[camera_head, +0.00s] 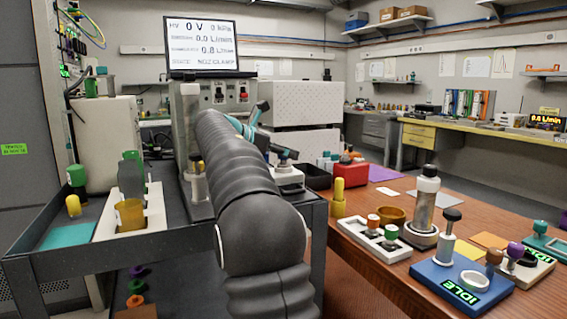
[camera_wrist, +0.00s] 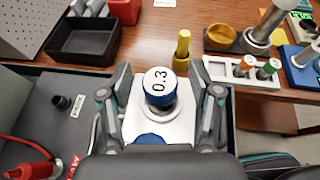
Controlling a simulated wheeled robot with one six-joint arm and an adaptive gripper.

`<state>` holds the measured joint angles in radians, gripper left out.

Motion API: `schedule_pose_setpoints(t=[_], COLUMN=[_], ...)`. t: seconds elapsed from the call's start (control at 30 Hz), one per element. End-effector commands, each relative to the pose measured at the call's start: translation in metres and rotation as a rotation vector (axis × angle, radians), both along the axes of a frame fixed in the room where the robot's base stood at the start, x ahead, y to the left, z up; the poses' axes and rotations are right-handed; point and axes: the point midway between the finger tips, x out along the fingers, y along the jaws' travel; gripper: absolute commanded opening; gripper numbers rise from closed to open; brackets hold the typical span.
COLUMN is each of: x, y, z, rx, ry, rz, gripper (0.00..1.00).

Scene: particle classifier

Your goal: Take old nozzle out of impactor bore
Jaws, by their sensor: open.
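A nozzle (camera_wrist: 159,84) with a white top marked 0.3 and a blue body stands in a round ring on a white block (camera_wrist: 133,128) in the wrist view. My gripper (camera_wrist: 161,76) is open, with one finger on each side of the nozzle. A gap shows between the nozzle and each finger. The nozzle's lower part and any bore below it are hidden. In the head view my gripper (camera_head: 262,124) is beyond my dark arm, above the white block (camera_head: 290,177).
A black tray (camera_wrist: 85,42) lies behind the block. A white rack (camera_wrist: 240,76) with coloured caps is at the right. A red object (camera_wrist: 30,170) and a small black knob (camera_wrist: 62,102) are at the left.

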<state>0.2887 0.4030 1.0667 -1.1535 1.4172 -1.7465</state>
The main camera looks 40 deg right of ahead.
Motion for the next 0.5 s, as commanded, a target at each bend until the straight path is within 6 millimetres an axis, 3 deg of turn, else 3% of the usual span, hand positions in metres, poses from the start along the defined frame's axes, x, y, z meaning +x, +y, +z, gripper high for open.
schedule_pose_setpoints(t=[0.07, 0.33, 0.5], x=[0.0, 0.0, 0.0], y=[0.0004, 0.0006, 0.0007], z=[0.0003, 0.0004, 0.0007], rx=[0.0, 0.0, -0.001], ry=[0.0, 0.0, 0.0], rz=[0.0, 0.0, 0.0], gripper=[0.63, 0.0, 0.0])
